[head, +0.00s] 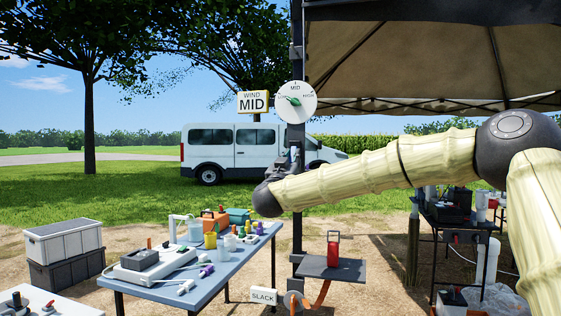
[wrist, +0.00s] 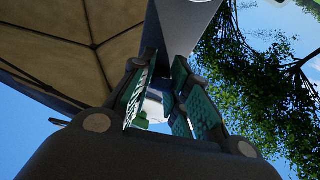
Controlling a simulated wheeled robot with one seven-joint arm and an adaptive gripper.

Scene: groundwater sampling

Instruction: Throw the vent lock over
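I cannot clearly pick out the vent lock in either view. A dark post (head: 297,110) carries a round white dial (head: 296,101) with a green pointer and the words MID and HIGH. In the head view my gripper (head: 293,156) is small and dark, close to the post below the dial, pointing upward. In the wrist view the green-padded fingers of my gripper (wrist: 162,82) stand apart, with a grey surface just beyond their tips. A pale patch shows between them; I cannot tell what it is. I see nothing clearly gripped.
A blue-grey table (head: 215,283) with equipment stands left. A canopy (head: 430,60) is overhead.

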